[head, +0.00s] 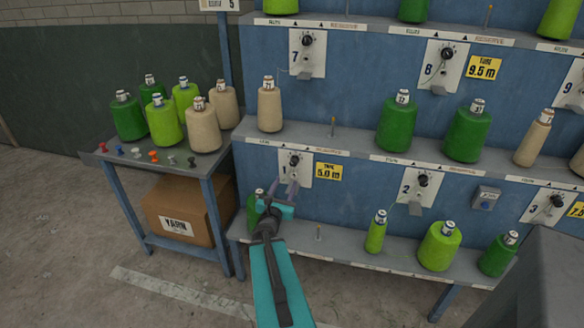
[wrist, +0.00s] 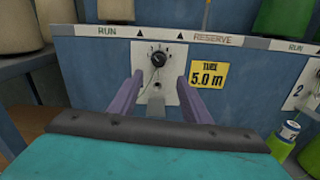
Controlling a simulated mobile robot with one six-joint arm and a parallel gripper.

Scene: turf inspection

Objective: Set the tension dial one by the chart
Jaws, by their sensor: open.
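Tension dial one is a black knob (wrist: 158,58) on a white plate, with scale marks around it. In the head view the dial plate (head: 296,167) is on the blue rack, partly hidden by my gripper. A yellow tag (wrist: 208,75) reading 5.0 m is right of the dial. My gripper (head: 284,192) is open and empty, below and in front of the dial. In the wrist view its two purple fingers (wrist: 158,92) stand either side of the plate's lower part, apart from the knob. I cannot make out a chart in either view.
Dial two (head: 422,180) and dial three (head: 557,201) sit to the right. Yarn cones such as a lime cone (head: 440,245) stand on the rack shelves. A side table (head: 220,157) at left holds cones and coloured pins, above a yarn box (head: 178,212).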

